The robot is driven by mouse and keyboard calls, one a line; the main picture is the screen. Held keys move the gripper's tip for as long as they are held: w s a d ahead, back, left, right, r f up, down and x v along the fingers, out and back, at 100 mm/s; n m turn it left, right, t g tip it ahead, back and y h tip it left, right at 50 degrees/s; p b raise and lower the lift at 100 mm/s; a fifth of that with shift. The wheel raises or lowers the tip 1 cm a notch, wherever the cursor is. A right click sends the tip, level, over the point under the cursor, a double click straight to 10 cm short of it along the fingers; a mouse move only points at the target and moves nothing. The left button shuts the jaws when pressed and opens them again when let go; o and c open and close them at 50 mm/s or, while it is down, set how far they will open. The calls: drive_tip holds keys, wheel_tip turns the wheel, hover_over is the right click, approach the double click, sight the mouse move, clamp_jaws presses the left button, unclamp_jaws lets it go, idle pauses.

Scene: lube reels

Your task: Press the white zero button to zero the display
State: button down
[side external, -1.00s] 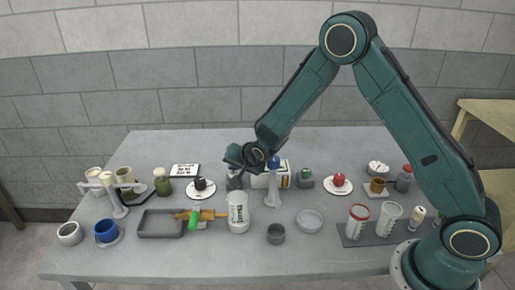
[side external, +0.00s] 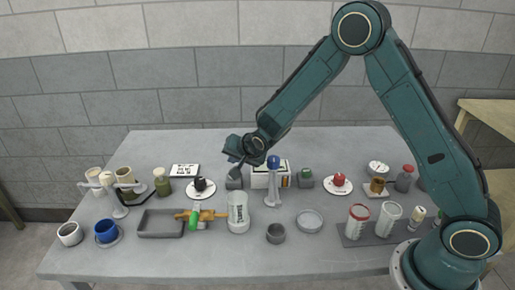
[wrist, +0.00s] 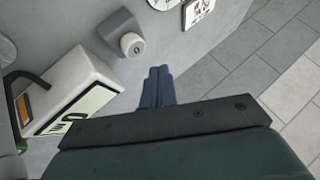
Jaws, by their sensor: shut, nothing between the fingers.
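The white zero button (wrist: 132,45), a round cap marked 0, sits on a small grey block (wrist: 116,22) in the wrist view. In the side view the grey block (side external: 234,183) is just below my fingertips and its button is hard to make out. My gripper (wrist: 158,72) is shut and empty, its fingertips beside the button and apart from it in the wrist view. In the side view my gripper (side external: 236,173) points down above the block. The white display box (wrist: 80,70) has a pale screen (wrist: 80,115) showing a 0, partly hidden by my gripper. It also shows in the side view (side external: 260,180).
A blue-topped stand (side external: 273,180) is in front of the display box. A green-topped grey block (side external: 305,179) stands to its right. A plate with a dark object (side external: 201,190) lies to the left. A white tub (side external: 238,212) stands in front.

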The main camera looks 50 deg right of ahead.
drive_tip(key=shift+r, duration=1.5)
drive_tip(key=s+d+r+n+g, duration=0.2)
drive_tip(key=s+r+n, duration=0.3)
drive_tip(key=s+r, duration=1.1)
drive_tip(key=s+r+n+g+y, duration=0.1)
drive_tip(key=s+n, duration=0.4)
drive_tip(key=s, duration=1.7)
drive_tip(key=shift+s+a+r+n, duration=0.3)
drive_tip(key=shift+r+n, duration=0.1)
drive_tip(key=shift+r, duration=0.05)
